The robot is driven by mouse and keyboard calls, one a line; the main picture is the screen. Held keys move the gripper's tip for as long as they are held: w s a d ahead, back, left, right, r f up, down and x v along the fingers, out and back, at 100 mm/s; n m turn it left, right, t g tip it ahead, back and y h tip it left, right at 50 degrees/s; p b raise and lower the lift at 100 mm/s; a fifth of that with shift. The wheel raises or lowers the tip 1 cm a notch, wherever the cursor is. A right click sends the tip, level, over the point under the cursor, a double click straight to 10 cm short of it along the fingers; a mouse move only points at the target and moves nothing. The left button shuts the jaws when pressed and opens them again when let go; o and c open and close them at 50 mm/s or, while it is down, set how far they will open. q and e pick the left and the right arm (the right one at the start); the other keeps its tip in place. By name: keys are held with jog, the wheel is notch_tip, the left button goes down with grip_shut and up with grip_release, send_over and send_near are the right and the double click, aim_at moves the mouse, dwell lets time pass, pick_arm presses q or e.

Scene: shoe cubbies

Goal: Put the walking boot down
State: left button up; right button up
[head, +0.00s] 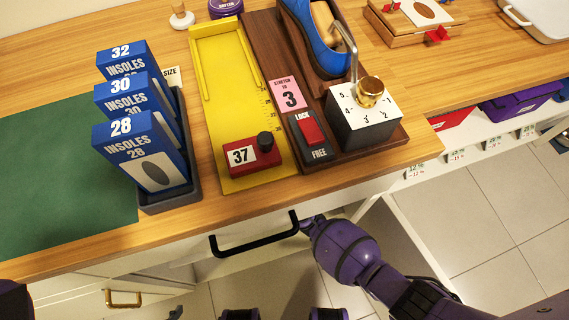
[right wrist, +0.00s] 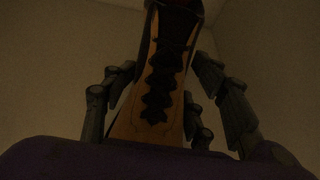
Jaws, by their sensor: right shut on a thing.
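The walking boot (right wrist: 160,85) shows in the right wrist view as a tan boot with dark lacing up its front. My right gripper (right wrist: 165,72) has its grey fingers on both sides of the boot and is shut on it. That view is dark, and the boot's sole and surroundings cannot be made out. In the head view my purple right arm reaches to the counter's front edge beside a black handle. The gripper and boot are hidden there, apparently below the counter top. My left gripper is not in view.
On the wooden counter stand blue insole boxes (head: 139,150) in a grey holder, a yellow sizing board (head: 228,110) and a stretcher with a blue shoe (head: 318,45). A black handle (head: 255,240) sticks out from the front. Cubbies (head: 480,150) lie below right. The green mat (head: 60,180) is bare.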

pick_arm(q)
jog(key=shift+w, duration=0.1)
pick_arm(e)
jog(key=shift+f, duration=0.15)
jog(key=o, duration=1.3)
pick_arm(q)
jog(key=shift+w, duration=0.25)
pick_arm(e)
jog(key=shift+o, duration=1.2)
